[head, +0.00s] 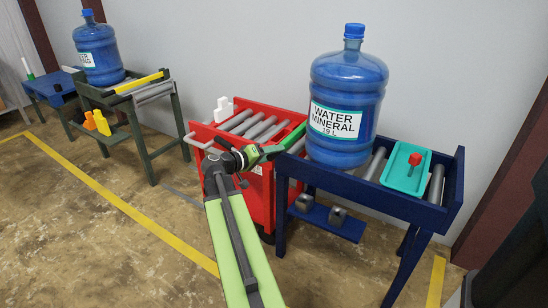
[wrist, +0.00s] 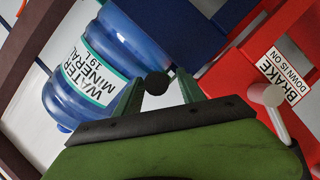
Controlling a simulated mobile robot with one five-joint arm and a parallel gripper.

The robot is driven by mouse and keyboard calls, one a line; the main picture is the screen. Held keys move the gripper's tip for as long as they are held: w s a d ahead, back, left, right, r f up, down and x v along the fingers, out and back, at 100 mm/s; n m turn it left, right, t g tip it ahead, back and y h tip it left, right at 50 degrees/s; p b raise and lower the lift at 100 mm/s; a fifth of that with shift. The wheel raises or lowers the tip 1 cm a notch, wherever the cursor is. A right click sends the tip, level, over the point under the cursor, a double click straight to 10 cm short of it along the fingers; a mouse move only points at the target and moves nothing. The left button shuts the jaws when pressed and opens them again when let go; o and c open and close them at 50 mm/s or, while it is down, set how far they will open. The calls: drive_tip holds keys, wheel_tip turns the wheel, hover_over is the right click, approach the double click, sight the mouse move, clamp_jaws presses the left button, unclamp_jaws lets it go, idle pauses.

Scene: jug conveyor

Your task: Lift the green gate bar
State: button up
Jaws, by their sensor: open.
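The green gate bar (head: 293,137) lies across the gap between the red roller cart and the blue roller conveyor, left of the large water jug (head: 346,95). My gripper (head: 272,152) is at the bar's near end in the head view. In the wrist view my gripper (wrist: 158,80) is open, with a dark round knob (wrist: 156,83) between its two green fingers. I cannot tell whether the fingers touch the knob. The rest of the bar is hidden in the wrist view. The jug (wrist: 95,65) shows beyond the fingers.
The red cart (head: 262,200) has a brake label (wrist: 283,78) and a pale lever (wrist: 268,95) close to my gripper's right. The blue conveyor (head: 432,212) carries a teal tray (head: 395,178) with a red knob. A second jug (head: 98,50) stands far left.

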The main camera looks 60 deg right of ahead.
drive_tip(key=shift+s+d+f, duration=0.1)
drive_tip(key=shift+s+d, duration=0.05)
drive_tip(key=shift+d, duration=0.3)
clamp_jaws()
idle(1.1)
